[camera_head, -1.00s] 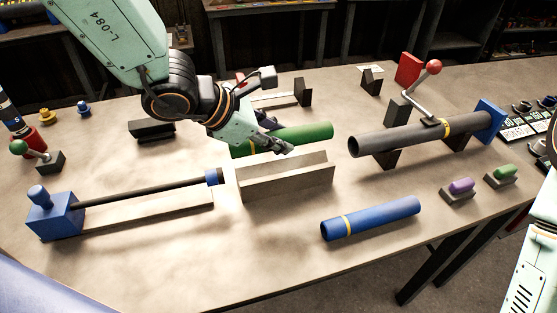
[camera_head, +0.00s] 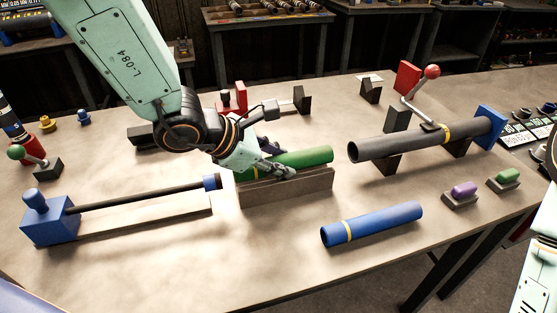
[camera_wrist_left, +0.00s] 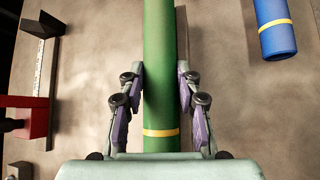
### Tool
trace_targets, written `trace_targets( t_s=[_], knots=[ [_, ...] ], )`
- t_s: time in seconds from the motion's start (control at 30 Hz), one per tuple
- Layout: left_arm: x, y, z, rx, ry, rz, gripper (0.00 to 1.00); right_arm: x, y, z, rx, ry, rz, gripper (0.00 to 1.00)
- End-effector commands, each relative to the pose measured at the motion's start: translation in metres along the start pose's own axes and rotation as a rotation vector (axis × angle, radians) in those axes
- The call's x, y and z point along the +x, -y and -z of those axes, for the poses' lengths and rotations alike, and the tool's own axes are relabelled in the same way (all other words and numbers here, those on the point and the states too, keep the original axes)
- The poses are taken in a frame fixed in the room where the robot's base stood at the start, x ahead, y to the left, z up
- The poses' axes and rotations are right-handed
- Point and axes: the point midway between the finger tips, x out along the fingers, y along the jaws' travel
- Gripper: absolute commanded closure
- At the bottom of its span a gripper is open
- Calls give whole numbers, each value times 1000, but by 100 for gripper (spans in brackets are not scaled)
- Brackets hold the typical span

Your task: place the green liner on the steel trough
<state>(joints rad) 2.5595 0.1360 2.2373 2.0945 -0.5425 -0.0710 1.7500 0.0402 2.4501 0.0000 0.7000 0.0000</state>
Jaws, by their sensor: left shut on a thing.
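The green liner (camera_head: 312,157) is a long green tube with a yellow band near one end. My left gripper (camera_head: 277,168) is shut on it; in the left wrist view the fingers (camera_wrist_left: 157,100) flank the liner (camera_wrist_left: 159,45) close to the yellow band. The steel trough (camera_head: 288,195) is a grey, long channel on the table. The liner lies along the trough's opening, its lower side hidden behind the near wall, so I cannot tell whether it touches the bottom. My right gripper is out of view.
A blue tube (camera_head: 375,223) with a yellow band lies in front, to the right. A dark tube (camera_head: 405,143) rests on supports at right, beside a red-knobbed lever (camera_head: 420,88). A blue block (camera_head: 48,220) with a dark rod (camera_head: 140,193) stands left.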

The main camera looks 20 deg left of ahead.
Motion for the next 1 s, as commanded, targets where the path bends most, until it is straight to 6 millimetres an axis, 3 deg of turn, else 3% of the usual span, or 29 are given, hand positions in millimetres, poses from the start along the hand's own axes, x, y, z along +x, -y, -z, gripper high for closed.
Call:
trace_targets(
  t_s=[0.43,0.47,0.5,0.73,1.0],
  knots=[
    [7,6,11,-2,-18,10,100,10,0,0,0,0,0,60],
    [7,6,11,-2,-18,10,66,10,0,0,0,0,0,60],
    [7,7,12,-2,-19,11,62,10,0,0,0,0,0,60],
    [7,7,12,-2,-19,11,44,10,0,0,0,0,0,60],
    [6,5,10,-2,-16,8,44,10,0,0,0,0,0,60]
  ],
)
